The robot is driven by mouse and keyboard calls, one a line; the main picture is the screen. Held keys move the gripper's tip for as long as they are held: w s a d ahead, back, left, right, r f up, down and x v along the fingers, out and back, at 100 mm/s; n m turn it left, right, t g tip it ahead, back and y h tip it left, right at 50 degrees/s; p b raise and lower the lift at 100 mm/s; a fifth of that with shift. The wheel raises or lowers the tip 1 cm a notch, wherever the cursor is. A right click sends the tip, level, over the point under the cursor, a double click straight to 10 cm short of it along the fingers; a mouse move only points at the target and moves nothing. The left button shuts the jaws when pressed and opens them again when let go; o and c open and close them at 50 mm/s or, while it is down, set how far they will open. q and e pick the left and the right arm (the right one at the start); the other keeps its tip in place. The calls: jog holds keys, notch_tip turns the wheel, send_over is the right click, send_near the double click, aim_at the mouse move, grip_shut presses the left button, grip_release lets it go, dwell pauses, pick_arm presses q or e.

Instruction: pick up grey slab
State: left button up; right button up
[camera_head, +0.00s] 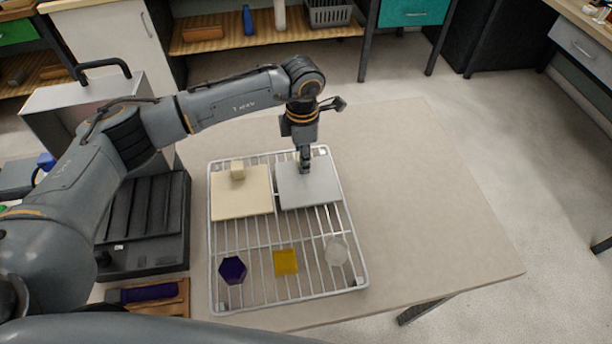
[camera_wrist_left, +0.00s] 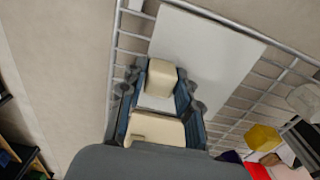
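The grey slab (camera_head: 312,192) lies flat on the back right of a wire rack, and also shows pale in the left wrist view (camera_wrist_left: 205,50). My left gripper (camera_head: 305,167) points down at its back part. In the left wrist view my left gripper's fingers (camera_wrist_left: 162,82) stand on either side of a beige block (camera_wrist_left: 163,76), which looks like the slab's knob. Whether they press on it is not clear. A second beige piece (camera_wrist_left: 155,129) shows nearer the wrist; I cannot tell what it is. My right gripper is not in view.
The wire rack (camera_head: 350,236) also holds a cream slab (camera_head: 240,198) with a knob, close left of the grey one. A purple hexagon (camera_head: 232,270), a yellow square (camera_head: 286,261) and a clear disc (camera_head: 336,250) are at its front. The table (camera_head: 430,210) is clear to the right.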

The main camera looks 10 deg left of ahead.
pick_arm(q)
grip_shut()
